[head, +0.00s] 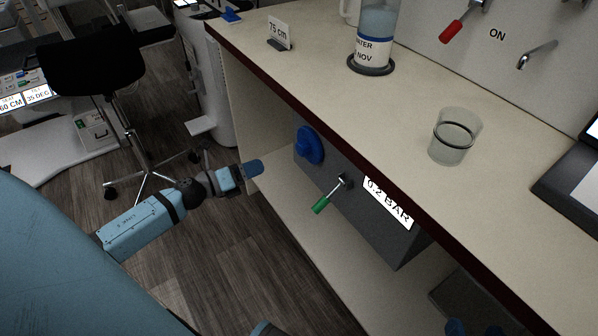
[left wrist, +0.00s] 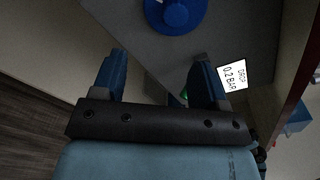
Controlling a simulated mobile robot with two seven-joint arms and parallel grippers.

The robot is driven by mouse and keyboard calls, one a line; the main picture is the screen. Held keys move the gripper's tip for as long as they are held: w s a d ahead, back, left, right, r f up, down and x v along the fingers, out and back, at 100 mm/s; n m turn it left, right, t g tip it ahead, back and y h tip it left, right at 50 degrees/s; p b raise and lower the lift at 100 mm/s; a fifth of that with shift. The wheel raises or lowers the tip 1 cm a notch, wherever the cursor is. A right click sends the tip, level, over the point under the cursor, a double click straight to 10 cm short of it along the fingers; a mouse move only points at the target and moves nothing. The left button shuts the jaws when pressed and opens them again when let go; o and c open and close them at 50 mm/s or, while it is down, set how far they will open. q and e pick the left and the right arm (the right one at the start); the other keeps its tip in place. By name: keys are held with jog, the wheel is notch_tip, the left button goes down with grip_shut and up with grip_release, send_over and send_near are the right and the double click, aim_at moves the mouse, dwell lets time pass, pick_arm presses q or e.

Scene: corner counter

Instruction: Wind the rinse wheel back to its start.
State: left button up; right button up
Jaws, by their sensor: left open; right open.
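The blue round wheel (head: 310,145) sits on the sloping front of a dark grey box (head: 330,172) under the counter. In the left wrist view the wheel (left wrist: 176,12) is at the top, beyond the fingers and partly cut off by the frame edge. My left gripper (head: 254,168) is left of the wheel and apart from it. In the left wrist view its two blue fingers (left wrist: 160,82) are spread with nothing between them. Two blue tips at the bottom right edge of the head view look like my right gripper (head: 475,329), apart and mostly cut off.
A green-handled lever (head: 323,203) and a "0.2 BAR" display (head: 388,203) are right of the wheel on the box. The counter (head: 330,90) overhangs with a dark red edge. On it stand a glass (head: 452,150) and a water cylinder (head: 373,45). A chair (head: 92,62) stands left.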

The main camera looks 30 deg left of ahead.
aim_at(299, 151)
pick_arm(q)
jog(key=w+d+m+b, duration=0.1)
jog(key=w+d+m, duration=0.1)
jog(key=w, duration=0.1)
jog(key=w+d+m+b, duration=0.2)
jog(key=w+m, duration=0.1)
jog(key=w+d+r+m+b, duration=0.1)
jog(key=w+d+m, duration=0.1)
jog(key=w+m, duration=0.1)
jog(key=shift+w+t+b, duration=0.4)
jog(key=shift+w, duration=0.2)
jog(key=shift+x, duration=1)
pick_arm(e)
jog(key=shift+s+a+r+n+t+y, duration=0.15)
jog(key=shift+a+r+t+y, duration=0.45)
jog(key=shift+r, duration=0.25)
jog(key=shift+s+a+r+n+t+y, duration=0.15)
jog(key=shift+a+r+t+y, duration=0.35)
jog(key=shift+r+y, duration=0.35)
pick_arm(q)
jog(key=shift+s, duration=0.1)
jog(key=c, duration=0.9)
